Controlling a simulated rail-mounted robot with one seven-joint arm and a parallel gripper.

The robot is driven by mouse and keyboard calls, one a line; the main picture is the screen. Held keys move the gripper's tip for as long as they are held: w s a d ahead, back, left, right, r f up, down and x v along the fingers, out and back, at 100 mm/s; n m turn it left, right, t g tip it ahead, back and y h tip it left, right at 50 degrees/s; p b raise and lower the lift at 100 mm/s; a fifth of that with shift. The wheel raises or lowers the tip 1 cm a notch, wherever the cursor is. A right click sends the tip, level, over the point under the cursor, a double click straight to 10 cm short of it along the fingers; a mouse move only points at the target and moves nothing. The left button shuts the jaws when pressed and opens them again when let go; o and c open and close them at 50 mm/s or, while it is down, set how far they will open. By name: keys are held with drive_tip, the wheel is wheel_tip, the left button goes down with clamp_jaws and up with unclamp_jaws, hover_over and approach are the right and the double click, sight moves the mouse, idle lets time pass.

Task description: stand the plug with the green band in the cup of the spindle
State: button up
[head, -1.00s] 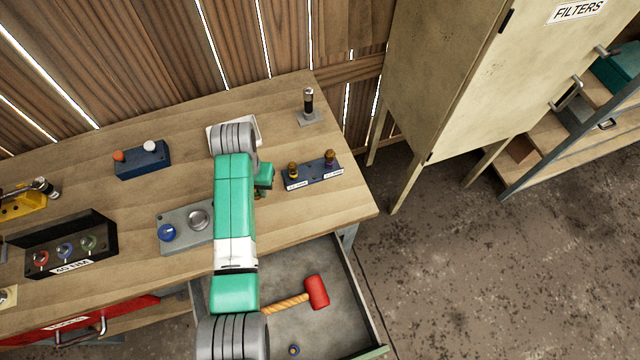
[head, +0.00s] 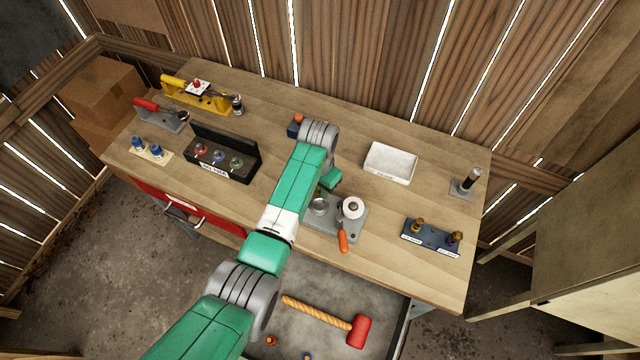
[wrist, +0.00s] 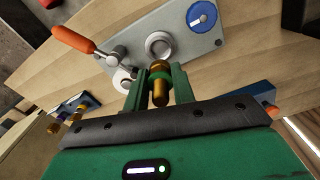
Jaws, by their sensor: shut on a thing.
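In the wrist view a brass plug with a green band (wrist: 159,80) sits between the two green fingers of my gripper (wrist: 158,84), which is shut on it. Just beyond the plug, a round silver cup (wrist: 159,45) stands on a grey plate (wrist: 187,45). The plug is apart from the cup in that picture; its height above the plate is hard to tell. In the head view the cup (head: 319,206) shows just right of my arm, and the gripper (head: 329,182) is mostly hidden. The plug cannot be made out there.
On the plate are a white round part (head: 352,207) with an orange handle (head: 343,240) and a blue knob (wrist: 201,17). A rack (head: 432,238) with two brass plugs and a white tray (head: 390,163) stand to the right. An open drawer (head: 320,322) holds a mallet.

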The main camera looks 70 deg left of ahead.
drive_tip(key=shift+f+b, duration=2.35)
drive_tip(key=shift+f, duration=0.5)
drive_tip(key=shift+f+b, duration=0.4)
drive_tip(key=shift+f, duration=0.6)
drive_tip(key=o, duration=1.1)
drive_tip(key=shift+r, duration=0.1)
wheel_tip(320, 180, up, 8)
drive_tip(key=shift+f+p, duration=0.2)
drive_tip(key=shift+p, duration=0.4)
